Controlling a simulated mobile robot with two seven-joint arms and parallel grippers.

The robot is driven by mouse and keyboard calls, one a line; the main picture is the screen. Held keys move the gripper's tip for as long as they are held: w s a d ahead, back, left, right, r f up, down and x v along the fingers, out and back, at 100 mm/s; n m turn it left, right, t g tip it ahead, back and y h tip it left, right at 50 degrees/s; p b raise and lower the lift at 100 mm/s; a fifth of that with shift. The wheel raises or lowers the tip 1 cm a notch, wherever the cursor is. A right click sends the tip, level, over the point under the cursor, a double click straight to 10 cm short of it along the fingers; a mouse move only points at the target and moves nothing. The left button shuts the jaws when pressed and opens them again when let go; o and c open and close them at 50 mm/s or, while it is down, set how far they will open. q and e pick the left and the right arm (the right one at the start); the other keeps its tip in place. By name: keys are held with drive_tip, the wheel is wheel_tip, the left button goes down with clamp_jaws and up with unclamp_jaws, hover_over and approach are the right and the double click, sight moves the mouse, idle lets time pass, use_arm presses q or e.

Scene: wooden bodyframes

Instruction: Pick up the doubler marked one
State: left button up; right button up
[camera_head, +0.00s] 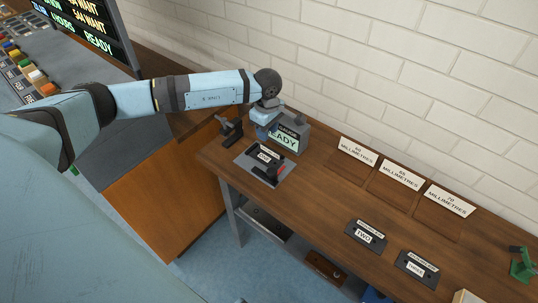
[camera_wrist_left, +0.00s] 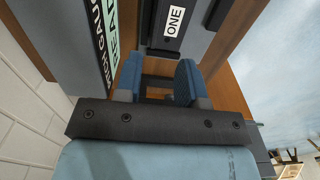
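The doubler marked ONE (camera_head: 264,156) is a dark plate with a white label. It lies on a grey fixture plate (camera_head: 249,165) with a red-tipped part at the left end of the bench. In the left wrist view the ONE doubler (camera_wrist_left: 165,42) is ahead of the fingers, at the top. My left gripper (camera_head: 265,131) is above and behind it in the head view, beside the gauge box. In the wrist view its blue fingers (camera_wrist_left: 159,78) are apart, with nothing seen held between them. My right gripper is not in view.
The gauge box (camera_head: 293,133) with a READY display stands close to my left gripper. Doublers TWO (camera_head: 365,236) and a third (camera_head: 416,267) lie farther right. Millimetre signs (camera_head: 400,175) line the wall side. A black clamp-like tool (camera_head: 231,130) stands left; a green one (camera_head: 522,264) stands right.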

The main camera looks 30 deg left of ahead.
sight(268, 147)
use_arm(q)
drive_tip(key=f, duration=0.5)
drive_tip(key=f+p, duration=0.1)
drive_tip(key=f, duration=0.2)
drive_tip(key=shift+w+a, duration=0.1)
drive_tip(key=shift+w, duration=0.2)
clamp_jaws()
